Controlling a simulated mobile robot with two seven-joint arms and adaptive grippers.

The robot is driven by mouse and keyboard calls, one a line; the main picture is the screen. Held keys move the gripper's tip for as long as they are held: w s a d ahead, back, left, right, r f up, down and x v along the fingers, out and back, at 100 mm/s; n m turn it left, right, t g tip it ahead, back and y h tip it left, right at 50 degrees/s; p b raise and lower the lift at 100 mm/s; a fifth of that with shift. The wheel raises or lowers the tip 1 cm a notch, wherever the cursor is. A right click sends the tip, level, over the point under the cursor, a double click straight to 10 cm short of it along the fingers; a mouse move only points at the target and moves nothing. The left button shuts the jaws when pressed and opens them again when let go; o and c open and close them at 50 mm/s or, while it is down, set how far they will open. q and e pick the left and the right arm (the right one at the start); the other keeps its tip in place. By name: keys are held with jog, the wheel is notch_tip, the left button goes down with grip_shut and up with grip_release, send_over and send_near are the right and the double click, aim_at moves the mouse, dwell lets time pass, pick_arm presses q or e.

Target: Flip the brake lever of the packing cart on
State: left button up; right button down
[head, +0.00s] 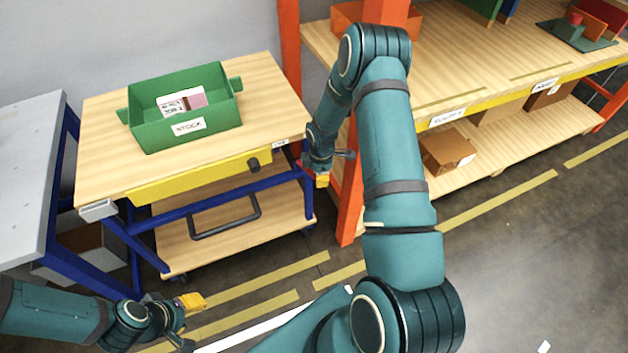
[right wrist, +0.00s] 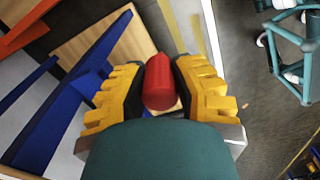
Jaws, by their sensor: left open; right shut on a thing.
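The packing cart (head: 262,90) has a wooden top, blue frame and wooden lower shelf, and stands at the left in the head view. A red cylindrical grip (right wrist: 160,83), which looks like the brake lever's, sits between the yellow fingers in the right wrist view. My right gripper (right wrist: 160,90) is shut on it beside the blue frame. My left gripper (head: 190,303) is open and empty at the lower left, in front of the cart.
A green bin (head: 150,138) with small boxes stands on the cart. A black bar handle (head: 225,217) is at its front. A grey table (head: 28,150) is at left. An orange-post shelf (head: 345,205) stands close right of my right gripper. Floor in front is open.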

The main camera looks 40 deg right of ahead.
jog(key=shift+w+d+n, duration=0.1)
jog(key=shift+d+n, duration=0.8)
jog(key=shift+n, duration=0.1)
jog(key=c, duration=0.7)
grip_release()
notch_tip(320, 180, up, 12)
